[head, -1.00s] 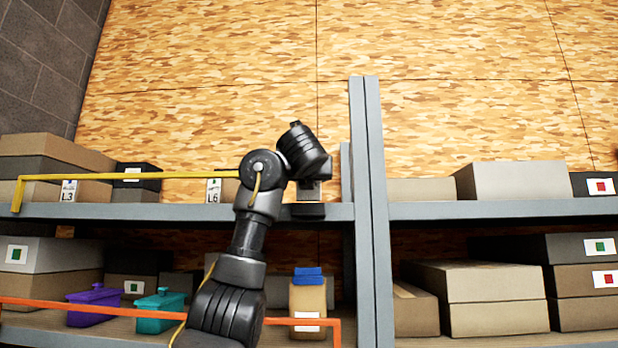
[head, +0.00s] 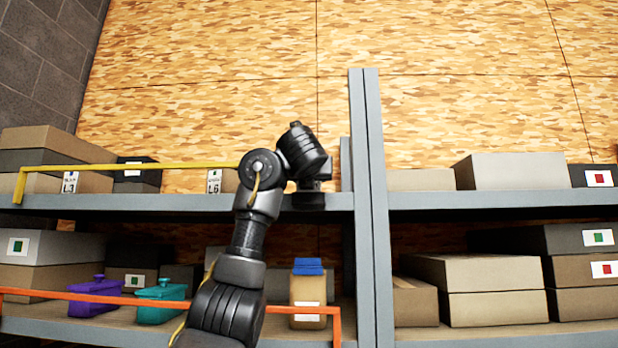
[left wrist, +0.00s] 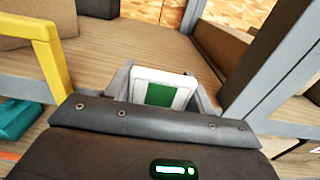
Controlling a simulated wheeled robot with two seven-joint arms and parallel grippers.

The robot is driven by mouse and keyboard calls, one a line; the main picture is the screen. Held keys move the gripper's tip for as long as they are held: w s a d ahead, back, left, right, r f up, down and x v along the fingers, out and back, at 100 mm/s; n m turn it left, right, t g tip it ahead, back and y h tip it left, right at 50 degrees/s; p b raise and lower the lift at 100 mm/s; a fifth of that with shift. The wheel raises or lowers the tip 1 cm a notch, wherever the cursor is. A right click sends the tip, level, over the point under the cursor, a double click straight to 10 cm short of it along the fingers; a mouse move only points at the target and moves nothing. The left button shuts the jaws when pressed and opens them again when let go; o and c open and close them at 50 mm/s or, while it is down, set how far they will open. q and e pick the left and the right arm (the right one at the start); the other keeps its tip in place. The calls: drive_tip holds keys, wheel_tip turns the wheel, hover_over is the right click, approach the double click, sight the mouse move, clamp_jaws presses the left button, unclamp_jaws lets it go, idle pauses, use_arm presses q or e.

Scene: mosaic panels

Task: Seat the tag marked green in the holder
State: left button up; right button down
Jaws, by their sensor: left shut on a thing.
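The white tag with a green square (left wrist: 158,92) is between the two grey fingers of my left gripper in the left wrist view. The left gripper (head: 308,200) is shut on it. In the head view this gripper is at the front edge of the upper shelf (head: 110,201), just left of the grey upright; the tag cannot be made out there. I cannot pick out the holder in either view; the gripper and arm may hide it. My right gripper is not in view.
A yellow rail (head: 130,167) runs above the upper shelf edge and an orange rail (head: 60,295) along the lower shelf. The grey upright (head: 372,200) stands close right of the gripper. Boxes, a purple pot (head: 96,299) and a teal pot (head: 160,301) fill the shelves.

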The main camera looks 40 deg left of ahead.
use_arm(q)
drive_tip(key=shift+f, duration=0.2)
drive_tip(key=o, duration=1.1)
drive_tip(key=b+v, duration=0.6)
drive_tip(key=v, duration=0.4)
drive_tip(key=shift+s+d+b, duration=0.25)
drive_tip(key=shift+s+b, duration=0.05)
drive_tip(key=shift+b, duration=0.05)
